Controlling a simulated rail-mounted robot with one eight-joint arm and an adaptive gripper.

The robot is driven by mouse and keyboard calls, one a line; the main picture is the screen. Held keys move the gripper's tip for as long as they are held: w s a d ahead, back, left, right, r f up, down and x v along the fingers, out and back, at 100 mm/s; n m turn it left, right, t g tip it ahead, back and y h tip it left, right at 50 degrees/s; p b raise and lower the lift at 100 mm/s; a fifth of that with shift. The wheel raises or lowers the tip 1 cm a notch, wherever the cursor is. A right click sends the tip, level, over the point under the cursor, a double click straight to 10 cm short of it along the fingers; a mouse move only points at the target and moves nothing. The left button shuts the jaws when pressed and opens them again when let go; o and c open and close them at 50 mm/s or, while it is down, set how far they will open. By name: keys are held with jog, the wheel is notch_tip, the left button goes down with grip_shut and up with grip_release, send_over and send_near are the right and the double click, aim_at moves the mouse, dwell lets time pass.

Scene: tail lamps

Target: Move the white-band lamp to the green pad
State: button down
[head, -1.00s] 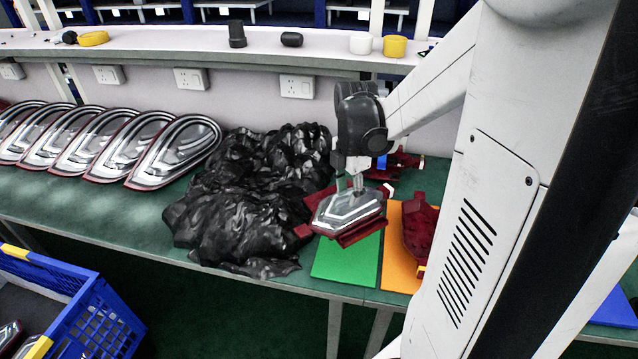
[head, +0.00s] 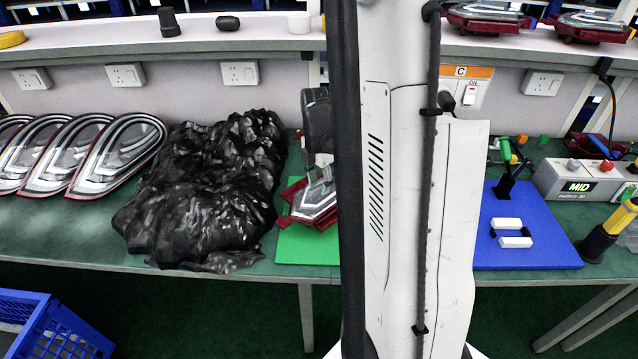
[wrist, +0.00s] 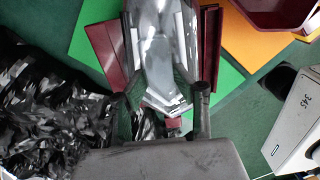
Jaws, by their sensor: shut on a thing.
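A lamp (head: 314,203) with a clear and silver lens and a dark red housing is in my gripper, over the green pad (head: 296,250) in the head view. My column hides its right part. In the wrist view the lamp (wrist: 160,50) lies between the two fingers of my gripper (wrist: 162,104), which is shut on it. The green pad (wrist: 92,22) shows on both sides of it there. A white band on the lamp is not clear. I cannot tell whether the lamp touches the pad.
A crumpled black bag (head: 205,195) lies just left of the green pad. An orange pad (wrist: 258,42) with a dark red part (wrist: 285,12) is beside it in the wrist view. Several lamps (head: 115,158) stand far left. A blue mat (head: 530,225) is at right.

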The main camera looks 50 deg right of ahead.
jog(key=shift+f, duration=0.1)
jog(key=c, duration=1.8)
grip_release()
jog(key=o, duration=0.4)
jog(key=shift+o, duration=0.2)
notch_tip(320, 180, up, 12)
jog(key=p, duration=0.1)
jog(key=s+a+r+m+t, duration=0.2)
jog(key=a+m, duration=0.3)
jog(key=a, duration=0.4)
jog(key=s+a+r+m+t, duration=0.2)
jog(key=a+m, duration=0.4)
jog(key=a, duration=0.4)
jog(key=s+a+r+m+t, duration=0.3)
jog(key=a+m, duration=0.3)
jog(key=a, duration=0.4)
jog(key=shift+s+a+r, duration=0.25)
jog(key=shift+s+r, duration=0.3)
jog(key=shift+s, duration=0.2)
